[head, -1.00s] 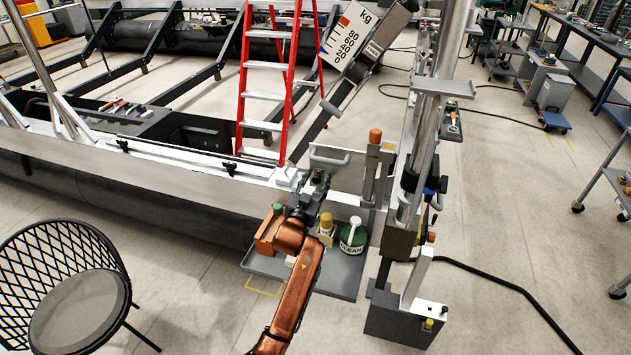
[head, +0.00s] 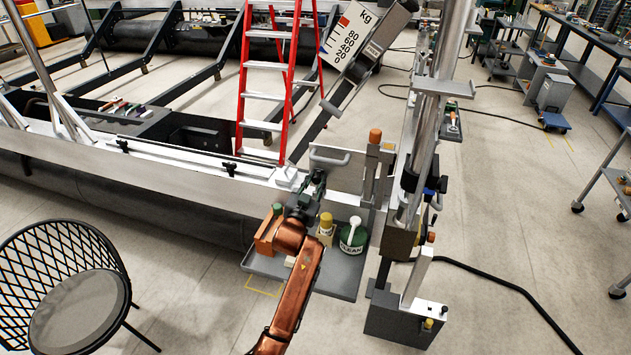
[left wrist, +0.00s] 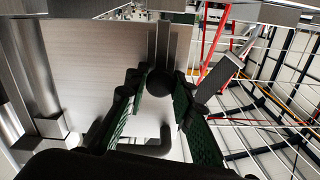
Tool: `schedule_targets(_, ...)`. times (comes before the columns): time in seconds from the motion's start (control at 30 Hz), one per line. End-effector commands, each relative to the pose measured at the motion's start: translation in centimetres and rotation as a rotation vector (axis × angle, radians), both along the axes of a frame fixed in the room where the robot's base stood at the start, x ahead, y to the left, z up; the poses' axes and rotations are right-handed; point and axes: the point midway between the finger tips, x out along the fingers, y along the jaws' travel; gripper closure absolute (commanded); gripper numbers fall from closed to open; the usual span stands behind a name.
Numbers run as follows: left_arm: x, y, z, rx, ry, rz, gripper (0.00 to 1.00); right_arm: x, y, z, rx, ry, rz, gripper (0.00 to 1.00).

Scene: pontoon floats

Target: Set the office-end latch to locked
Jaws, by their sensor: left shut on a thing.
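My left gripper (head: 311,190) is at the light metal panel (head: 338,171) at the end of the white beam, above a grey tray. In the left wrist view its green-padded fingers (left wrist: 158,92) are shut on a dark round knob (left wrist: 162,82) at the end of a grey metal bar (left wrist: 164,45). The knob appears to be the latch handle; no lock marking can be read. In the head view the fingers and my copper-coloured arm hide most of the knob. My right gripper is not in view.
A grey tray (head: 340,278) below holds a green tub labelled CLEAN (head: 353,236), a yellow-capped bottle (head: 326,226) and a wooden block. A metal post (head: 428,140) stands close on the right, a red ladder (head: 290,75) behind. A black chair (head: 70,290) is at left.

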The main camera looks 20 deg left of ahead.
Motion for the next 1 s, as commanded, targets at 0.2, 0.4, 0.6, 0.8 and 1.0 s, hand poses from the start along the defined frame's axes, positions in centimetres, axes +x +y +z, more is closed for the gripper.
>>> schedule_targets(0.2,0.0,0.0,-1.8,0.0,0.002,-0.001,1.0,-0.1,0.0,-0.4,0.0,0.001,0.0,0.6)
schedule_targets(0.4,0.0,0.0,-3.4,0.0,0.0,-0.001,1.0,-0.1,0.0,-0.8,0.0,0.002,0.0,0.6)
schedule_targets(0.6,0.0,-0.1,-3.5,-0.001,0.004,-0.001,0.77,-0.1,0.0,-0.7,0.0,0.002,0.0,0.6)
schedule_targets(0.8,0.0,-0.1,-3.4,-0.001,0.002,-0.001,0.63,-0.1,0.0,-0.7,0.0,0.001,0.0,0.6)
schedule_targets(1.0,0.0,0.0,-3.3,0.0,0.0,-0.001,0.6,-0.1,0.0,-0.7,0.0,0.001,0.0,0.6)
